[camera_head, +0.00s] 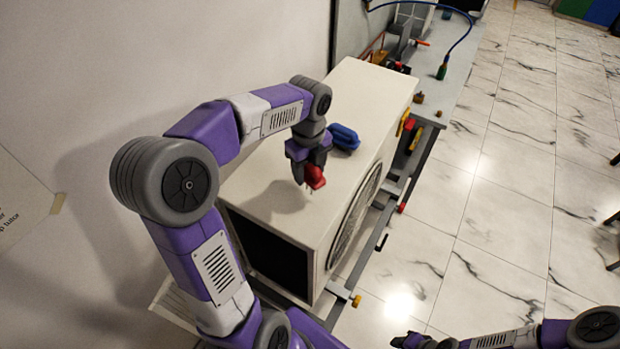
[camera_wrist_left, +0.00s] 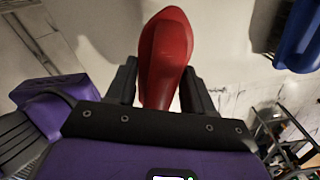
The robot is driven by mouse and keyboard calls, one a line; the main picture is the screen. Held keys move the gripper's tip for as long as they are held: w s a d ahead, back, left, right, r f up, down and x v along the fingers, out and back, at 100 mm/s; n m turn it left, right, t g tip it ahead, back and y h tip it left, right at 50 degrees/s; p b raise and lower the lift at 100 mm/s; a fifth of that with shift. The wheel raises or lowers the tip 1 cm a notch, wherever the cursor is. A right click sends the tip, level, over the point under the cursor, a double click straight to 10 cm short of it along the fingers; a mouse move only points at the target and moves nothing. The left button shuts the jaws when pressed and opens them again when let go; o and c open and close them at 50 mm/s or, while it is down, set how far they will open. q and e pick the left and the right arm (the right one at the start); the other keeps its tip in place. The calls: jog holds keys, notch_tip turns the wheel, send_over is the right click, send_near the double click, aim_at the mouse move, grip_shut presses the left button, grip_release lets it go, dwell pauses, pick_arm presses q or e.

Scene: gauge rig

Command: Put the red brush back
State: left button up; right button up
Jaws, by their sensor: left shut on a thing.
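My left gripper (camera_head: 306,172) is shut on the red brush (camera_head: 315,177), over the top of a white box-shaped unit (camera_head: 362,92). In the left wrist view the red brush (camera_wrist_left: 166,58) stands out between the two dark fingers (camera_wrist_left: 160,88). A shadow falls on the unit's top to the left of the brush. I cannot tell how far the brush is above that surface. A blue brush (camera_head: 344,136) lies on the unit just beyond the gripper, and it also shows in the left wrist view (camera_wrist_left: 299,35). My right gripper (camera_head: 415,341) is partly visible at the bottom edge; its fingers are unclear.
A wall is close on the left; marble floor (camera_head: 510,190) is open on the right.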

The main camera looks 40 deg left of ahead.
aim_at(309, 177)
pick_arm(q)
notch_tip(309, 177, down, 3)
jog(key=shift+f, duration=0.1)
jog(key=shift+f+b, duration=0.3)
jog(key=shift+f, duration=0.1)
jog(key=o, duration=0.9)
jog(key=shift+o, duration=0.2)
notch_tip(309, 177, up, 12)
jog(key=shift+r+p, duration=0.1)
jog(key=shift+p, duration=0.95)
